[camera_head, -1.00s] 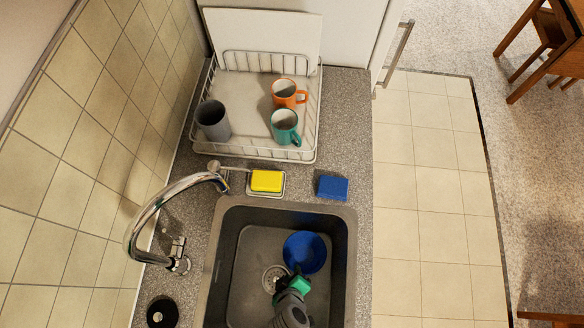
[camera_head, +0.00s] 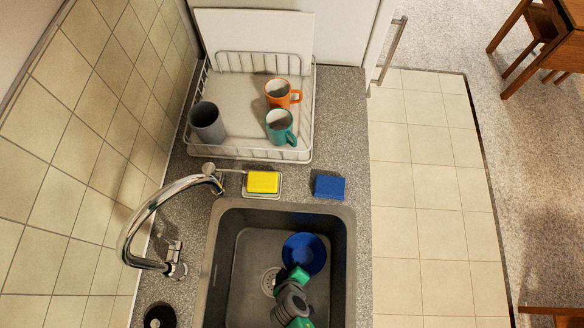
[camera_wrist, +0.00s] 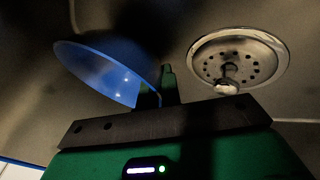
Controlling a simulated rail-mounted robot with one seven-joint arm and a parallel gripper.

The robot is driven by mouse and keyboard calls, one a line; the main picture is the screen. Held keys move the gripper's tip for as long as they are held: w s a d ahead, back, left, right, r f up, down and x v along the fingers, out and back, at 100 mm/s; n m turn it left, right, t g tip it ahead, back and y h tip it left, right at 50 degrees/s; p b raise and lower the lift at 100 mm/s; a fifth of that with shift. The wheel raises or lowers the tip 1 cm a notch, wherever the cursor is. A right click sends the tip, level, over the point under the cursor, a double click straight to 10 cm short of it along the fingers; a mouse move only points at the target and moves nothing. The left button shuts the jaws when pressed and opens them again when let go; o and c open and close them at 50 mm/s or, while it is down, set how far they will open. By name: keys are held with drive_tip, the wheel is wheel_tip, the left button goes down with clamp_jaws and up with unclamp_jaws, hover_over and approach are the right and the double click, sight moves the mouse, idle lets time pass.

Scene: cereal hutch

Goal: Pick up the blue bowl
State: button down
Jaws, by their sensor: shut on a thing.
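The blue bowl (camera_head: 304,251) is in the sink basin, toward its back right, in the head view. My gripper (camera_head: 298,273) reaches in from the front and is shut on the bowl's near rim. In the wrist view the bowl (camera_wrist: 105,68) is at the upper left and looks tilted, with my gripper's dark fingers (camera_wrist: 163,90) at its right edge. I cannot tell whether the bowl touches the basin floor. The fingers hide part of the rim.
The sink (camera_head: 225,235) has walls close around the bowl, and a drain (camera_wrist: 238,62) lies beside it. A curved faucet (camera_head: 135,225) stands left. Behind are a yellow sponge (camera_head: 263,182), a blue sponge (camera_head: 329,187) and a dish rack (camera_head: 240,152) with several cups.

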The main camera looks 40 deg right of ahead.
wheel_tip(320, 180, up, 14)
drive_tip(key=p, duration=1.2)
drive_tip(key=shift+p, duration=0.35)
wheel_tip(320, 180, up, 9)
drive_tip(key=p, duration=0.5)
drive_tip(key=shift+r+p, duration=0.2)
drive_tip(key=shift+p, duration=0.1)
